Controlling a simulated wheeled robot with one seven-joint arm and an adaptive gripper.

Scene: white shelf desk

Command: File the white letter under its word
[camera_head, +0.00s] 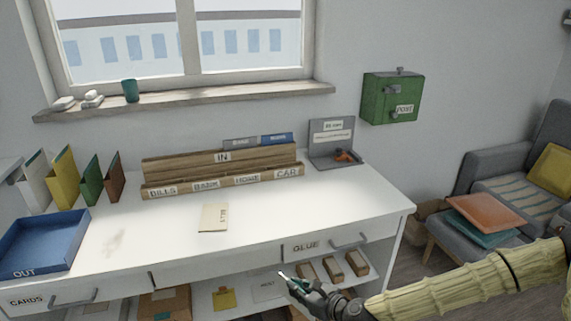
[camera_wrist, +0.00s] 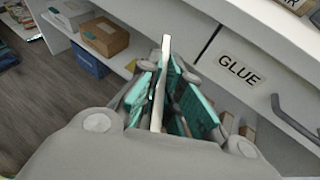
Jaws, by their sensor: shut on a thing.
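My gripper (camera_head: 287,279) is low in front of the desk, below the GLUE drawer. In the wrist view, its teal-padded fingers (camera_wrist: 168,100) are shut on a thin white letter (camera_wrist: 165,60), seen edge-on, so no word on it shows. In the head view a pale card with small unclear print (camera_head: 267,289) shows beside the fingertips; I cannot tell whether it is the held letter. The wooden rack (camera_head: 222,171) stands at the desk's back, with an IN label and front labels BILLS, BANK, HOME and CAR. A cream letter (camera_head: 213,217) with sideways print lies on the desk.
A blue OUT tray (camera_head: 42,240) and coloured folders (camera_head: 63,177) stand at the left. Grey and blue cards (camera_head: 277,139) stand behind the rack. A grey stand (camera_head: 331,140) is at its right. The GLUE drawer (camera_head: 325,245) and lower shelf boxes are near my gripper. The desk's front right is clear.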

